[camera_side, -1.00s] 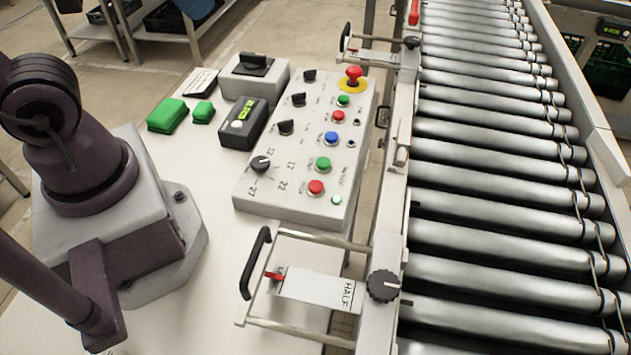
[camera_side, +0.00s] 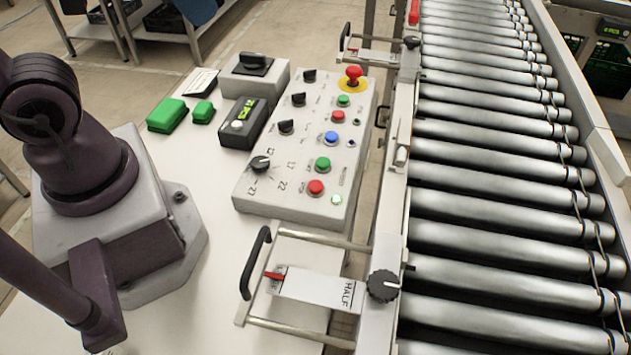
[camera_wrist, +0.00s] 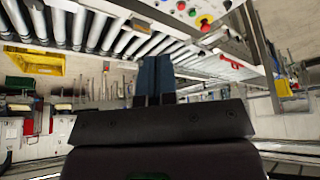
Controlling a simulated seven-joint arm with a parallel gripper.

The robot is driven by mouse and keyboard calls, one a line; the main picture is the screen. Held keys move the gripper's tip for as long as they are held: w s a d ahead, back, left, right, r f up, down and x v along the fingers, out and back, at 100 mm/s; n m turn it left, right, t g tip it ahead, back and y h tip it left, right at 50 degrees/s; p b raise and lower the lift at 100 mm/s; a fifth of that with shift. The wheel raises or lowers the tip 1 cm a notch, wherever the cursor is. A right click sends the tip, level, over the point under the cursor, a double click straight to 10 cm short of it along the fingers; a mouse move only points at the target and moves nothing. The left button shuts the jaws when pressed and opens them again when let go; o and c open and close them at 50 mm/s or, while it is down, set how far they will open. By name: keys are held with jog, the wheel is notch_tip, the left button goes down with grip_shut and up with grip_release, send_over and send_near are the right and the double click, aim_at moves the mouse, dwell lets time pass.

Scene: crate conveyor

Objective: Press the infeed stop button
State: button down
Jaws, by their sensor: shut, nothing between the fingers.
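The grey control panel (camera_side: 262,205) lies on the white table beside the conveyor in the side view. It carries a lower red button (camera_side: 316,187) with a green button (camera_side: 323,164) above it, a blue button (camera_side: 331,138), and an upper red button (camera_side: 338,117) with a green one (camera_side: 344,100) above. The labels are too small to tell which red button is the infeed stop. My gripper (camera_wrist: 154,62) is shut and empty in the wrist view, apart from the panel (camera_wrist: 172,10), which shows only partly at the top. The gripper is outside the side view.
A red mushroom button (camera_side: 353,76) on a yellow ring stands at the panel's far end. Black knobs (camera_side: 260,163) line its left side. A bracket with a black handle (camera_side: 255,263) sits in front, and the roller conveyor (camera_side: 490,180) runs along the right. Green blocks (camera_side: 167,115) lie left.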

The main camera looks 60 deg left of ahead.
notch_tip(320, 180, down, 5)
jog(key=w+d+n+g+h, duration=0.1)
jog(key=g, duration=0.2)
jog(key=n+t+h, duration=0.1)
jog(key=n+h, duration=0.7)
jog(key=n, duration=0.4)
send_over(313, 185)
notch_tip(313, 185, down, 12)
jog(key=f, duration=0.1)
jog(key=shift+r, duration=0.25)
jog(key=shift+s+f, duration=0.1)
jog(key=shift+f, duration=0.05)
jog(key=shift+f, duration=4.25)
jog(key=shift+f, duration=0.1)
jog(key=shift+f, duration=0.35)
